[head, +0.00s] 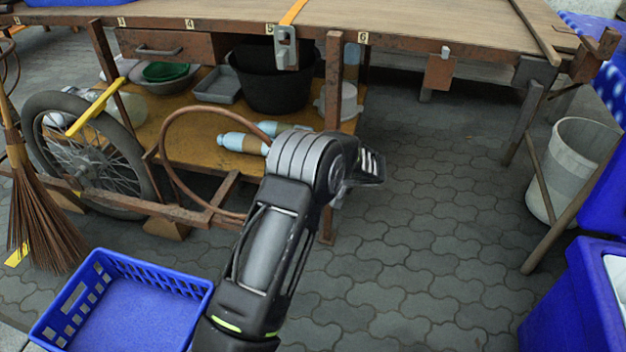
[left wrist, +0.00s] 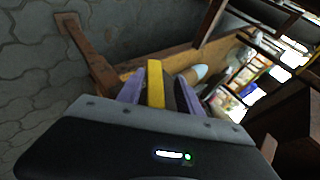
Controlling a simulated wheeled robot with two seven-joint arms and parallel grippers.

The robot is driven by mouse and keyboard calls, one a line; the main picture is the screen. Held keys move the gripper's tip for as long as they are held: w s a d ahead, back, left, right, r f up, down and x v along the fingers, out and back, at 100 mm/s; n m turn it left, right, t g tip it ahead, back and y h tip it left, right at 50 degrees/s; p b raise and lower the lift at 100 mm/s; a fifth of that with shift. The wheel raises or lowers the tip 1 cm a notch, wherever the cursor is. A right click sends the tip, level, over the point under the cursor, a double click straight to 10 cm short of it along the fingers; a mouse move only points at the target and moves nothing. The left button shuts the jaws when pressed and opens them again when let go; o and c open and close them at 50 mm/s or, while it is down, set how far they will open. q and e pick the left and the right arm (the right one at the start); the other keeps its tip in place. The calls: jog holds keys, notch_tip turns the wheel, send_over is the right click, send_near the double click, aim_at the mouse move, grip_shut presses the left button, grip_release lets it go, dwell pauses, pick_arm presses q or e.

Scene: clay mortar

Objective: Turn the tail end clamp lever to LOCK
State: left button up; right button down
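One arm, which I take to be my left, reaches up from the bottom of the head view. The yellow bar may be the clamp lever. No LOCK mark is readable. A grey metal clamp (head: 286,48) hangs at the bench's front edge. My right gripper is not in view.
The wooden bench (head: 440,22) has a lower shelf (head: 185,130) holding bottles and basins. A spoked wheel (head: 88,150), a broom (head: 45,225) and a blue crate (head: 75,300) are at the left. A white bucket (head: 568,170) is at the right. The paved floor between is clear.

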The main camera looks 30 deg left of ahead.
pick_arm(q)
jog(key=shift+d+r, duration=0.1)
jog(key=p+v, duration=0.3)
jog(key=v, duration=0.4)
jog(key=shift+d, duration=0.25)
jog(key=shift+s+r, duration=0.1)
